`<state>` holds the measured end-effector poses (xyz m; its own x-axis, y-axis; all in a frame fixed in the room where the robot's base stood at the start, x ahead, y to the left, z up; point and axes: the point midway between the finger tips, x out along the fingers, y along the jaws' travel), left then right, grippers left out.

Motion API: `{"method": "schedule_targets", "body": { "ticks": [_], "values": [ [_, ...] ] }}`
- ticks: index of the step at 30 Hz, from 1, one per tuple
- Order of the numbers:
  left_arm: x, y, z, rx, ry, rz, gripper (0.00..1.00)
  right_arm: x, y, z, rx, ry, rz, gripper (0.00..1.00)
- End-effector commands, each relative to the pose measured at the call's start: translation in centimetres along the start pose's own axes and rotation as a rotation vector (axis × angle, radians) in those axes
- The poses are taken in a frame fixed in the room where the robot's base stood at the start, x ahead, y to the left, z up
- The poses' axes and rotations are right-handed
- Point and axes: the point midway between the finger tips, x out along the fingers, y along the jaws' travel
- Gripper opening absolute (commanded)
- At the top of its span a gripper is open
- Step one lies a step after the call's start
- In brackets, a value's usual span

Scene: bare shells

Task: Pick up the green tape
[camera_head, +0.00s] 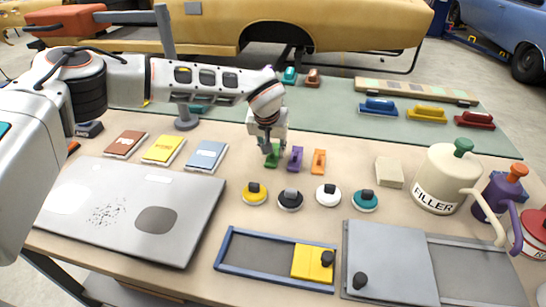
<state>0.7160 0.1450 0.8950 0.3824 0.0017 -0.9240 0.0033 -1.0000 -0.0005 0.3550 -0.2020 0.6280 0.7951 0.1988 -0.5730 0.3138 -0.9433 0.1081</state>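The green tape (272,160) is a small green piece on the table, the leftmost of a short row with a purple piece (295,158) and an orange piece (318,162). My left gripper (268,149) points down directly over the green tape, with its fingertips at the tape's upper part. The fingers hide part of the tape. Whether they are closed on it or only around it is too small to tell. The tape looks to be at table level. My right gripper is not in view.
Round pads (290,198) stand in a row in front. A grey panel (132,212) and small boxes (163,149) lie left. A beige block (389,173) and a filler can (445,178) stand right. A blue-framed tray (226,254) is at the front. A green mat (340,115) lies behind.

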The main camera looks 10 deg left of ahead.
Motion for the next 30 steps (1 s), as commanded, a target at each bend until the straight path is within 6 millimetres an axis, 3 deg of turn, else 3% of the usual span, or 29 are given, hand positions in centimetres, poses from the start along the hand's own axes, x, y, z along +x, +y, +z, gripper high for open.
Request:
{"method": "schedule_targets", "body": {
  "ticks": [3, 7, 22, 26, 30],
  "values": [
    [-0.1, 0.0, 0.0, 0.000, 0.000, 0.000, 0.28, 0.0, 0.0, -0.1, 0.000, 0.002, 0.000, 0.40],
    [-0.1, 0.0, 0.0, 0.000, 0.000, 0.000, 0.00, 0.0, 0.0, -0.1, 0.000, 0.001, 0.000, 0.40],
    [-0.6, 0.0, -0.3, 0.000, 0.002, 0.000, 0.00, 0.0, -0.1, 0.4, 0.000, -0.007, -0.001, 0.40],
    [-1.8, 0.0, -0.8, -0.001, 0.003, 0.001, 0.00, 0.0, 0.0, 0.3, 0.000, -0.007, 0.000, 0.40],
    [-4.2, 0.0, -1.9, -0.001, 0.006, 0.001, 0.00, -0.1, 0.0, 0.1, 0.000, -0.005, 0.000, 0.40]
  ]
}}
